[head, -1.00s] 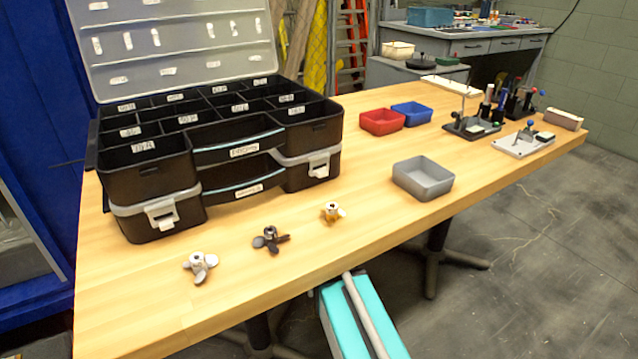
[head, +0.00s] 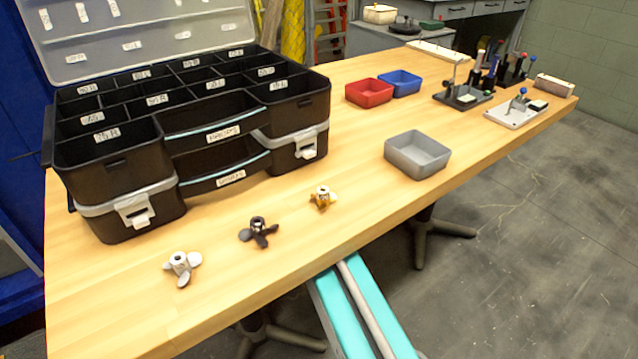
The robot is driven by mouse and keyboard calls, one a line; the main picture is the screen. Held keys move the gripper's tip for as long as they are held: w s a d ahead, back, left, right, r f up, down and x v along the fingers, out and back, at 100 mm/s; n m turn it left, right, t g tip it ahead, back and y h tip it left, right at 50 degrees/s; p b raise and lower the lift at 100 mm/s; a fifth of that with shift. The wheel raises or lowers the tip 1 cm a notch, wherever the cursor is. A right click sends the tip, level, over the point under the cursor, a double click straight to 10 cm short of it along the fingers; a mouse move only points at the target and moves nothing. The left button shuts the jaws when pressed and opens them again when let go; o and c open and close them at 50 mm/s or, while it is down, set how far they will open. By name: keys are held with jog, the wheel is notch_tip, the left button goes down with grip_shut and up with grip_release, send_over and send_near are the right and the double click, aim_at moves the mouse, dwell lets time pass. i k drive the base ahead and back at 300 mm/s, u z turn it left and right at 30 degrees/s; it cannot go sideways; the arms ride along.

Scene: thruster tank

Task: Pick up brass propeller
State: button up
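The brass propeller (head: 323,198) lies on the wooden table (head: 270,300) near its front edge, with its hub facing up. It is the rightmost of three small propellers in a slanting row. A dark propeller (head: 259,232) lies to its left, and a silver-white propeller (head: 182,268) lies further left. All three stand apart on bare wood. My gripper is not in view.
A black organizer case (head: 120,170) with an open clear lid stands at the left behind the propellers. A grey bin (head: 417,155) sits to the right; red (head: 369,92) and blue (head: 401,83) bins are behind it. Tool stands (head: 463,95) are at far right.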

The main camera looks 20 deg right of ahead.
aim_at(324, 197)
jog(key=k, duration=1)
